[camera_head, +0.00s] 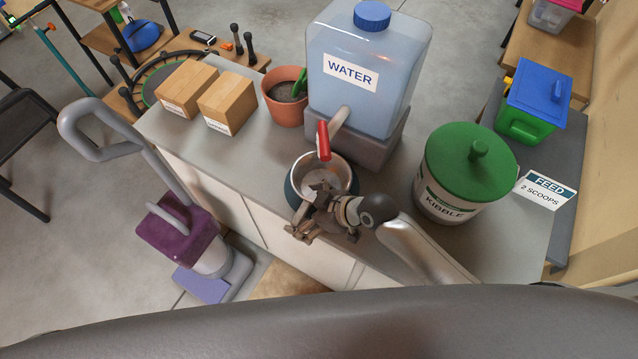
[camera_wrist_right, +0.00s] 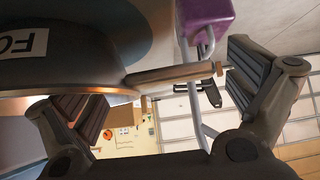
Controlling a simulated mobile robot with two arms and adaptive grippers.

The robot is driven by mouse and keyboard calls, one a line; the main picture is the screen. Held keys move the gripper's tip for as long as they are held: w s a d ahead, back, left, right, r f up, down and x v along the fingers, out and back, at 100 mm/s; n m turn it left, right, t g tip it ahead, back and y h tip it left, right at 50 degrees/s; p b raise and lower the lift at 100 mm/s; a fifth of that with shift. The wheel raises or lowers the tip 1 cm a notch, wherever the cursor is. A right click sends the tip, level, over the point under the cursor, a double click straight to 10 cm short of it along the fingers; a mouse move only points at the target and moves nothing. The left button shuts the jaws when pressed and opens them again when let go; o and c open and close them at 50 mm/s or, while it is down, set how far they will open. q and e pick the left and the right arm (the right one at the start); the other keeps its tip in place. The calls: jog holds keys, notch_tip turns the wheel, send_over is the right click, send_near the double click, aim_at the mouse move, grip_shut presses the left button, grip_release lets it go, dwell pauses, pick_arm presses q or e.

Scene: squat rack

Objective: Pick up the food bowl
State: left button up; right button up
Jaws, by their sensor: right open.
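The food bowl (camera_head: 349,168), dark teal outside with a shiny metal inside, stands on the grey counter below the water tank's red-handled tap (camera_head: 323,140). My right gripper (camera_head: 309,212) is open at the bowl's near side and covers part of its near rim and wall. In the right wrist view, the bowl's dark wall (camera_wrist_right: 55,80) with a cut-off "FO" label fills the upper left, close to the open fingers (camera_wrist_right: 165,98). Whether a finger touches the bowl I cannot tell. My left gripper is not in view.
The water tank (camera_head: 360,75) stands behind the bowl. A kibble bucket (camera_head: 465,175) with a green lid is to the right. The counter (camera_head: 250,150) is clear left of the bowl.

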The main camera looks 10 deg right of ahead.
jog(key=c, duration=1.3)
jog(key=shift+s, duration=0.1)
